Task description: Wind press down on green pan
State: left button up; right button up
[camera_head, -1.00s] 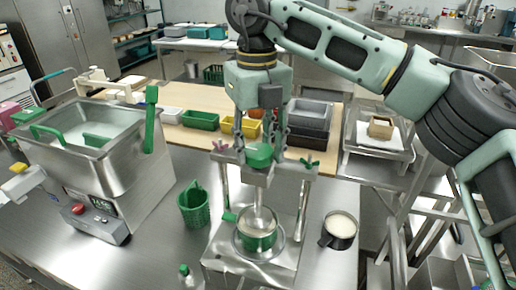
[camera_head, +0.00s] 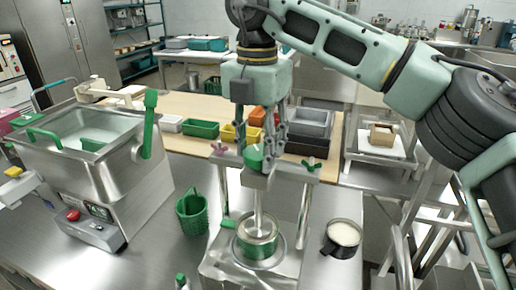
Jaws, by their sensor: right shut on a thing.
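The green pan (camera_head: 258,246) sits in a metal dish on the base of the press (camera_head: 283,178), in the lower middle of the head view. The press has two posts and a crossbar with a pink and a green wing knob. Its metal plunger (camera_head: 259,215) reaches down into the pan. A green winding knob (camera_head: 255,158) is at the top of the press. My right gripper (camera_head: 264,150) points down from above, with its fingers shut on the green knob. The fingers partly hide the knob. My left gripper is not in view.
A green basket (camera_head: 192,216) stands left of the press, and a dark pot with white contents (camera_head: 342,237) stands right. A large metal machine (camera_head: 95,165) fills the left. Colored bins (camera_head: 201,129) stand on the wooden table behind.

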aim_at(256, 151)
jog(key=shift+m, duration=0.5)
jog(key=o, duration=1.1)
jog(key=shift+w+a, duration=0.1)
jog(key=shift+a, duration=0.05)
jog(key=shift+r, duration=0.3)
notch_tip(256, 151, up, 11)
jog(key=shift+r, duration=0.2)
